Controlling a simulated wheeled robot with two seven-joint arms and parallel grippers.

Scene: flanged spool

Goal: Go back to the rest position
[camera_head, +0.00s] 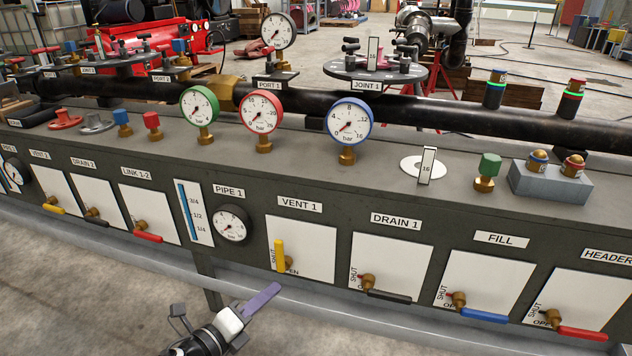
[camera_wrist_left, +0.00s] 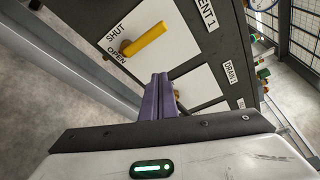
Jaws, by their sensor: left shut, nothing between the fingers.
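My left gripper (camera_head: 274,290) is low in front of the console in the head view, its purple fingers closed together and empty. The fingers also show in the left wrist view (camera_wrist_left: 158,80), pressed side by side. They are apart from the yellow VENT 1 handle (camera_head: 280,255), which stands upright on its white plate in the head view. The same yellow handle (camera_wrist_left: 145,38) shows beyond the fingertips in the left wrist view, near the SHUT and OPEN marks. My right gripper is not in view.
The grey console (camera_head: 400,185) runs across the view, with valve handles on its front such as the black DRAIN 1 handle (camera_head: 389,295). Gauges, including a blue-rimmed one (camera_head: 348,121), stand on top before a black pipe (camera_head: 430,111). Floor (camera_head: 80,295) is clear at lower left.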

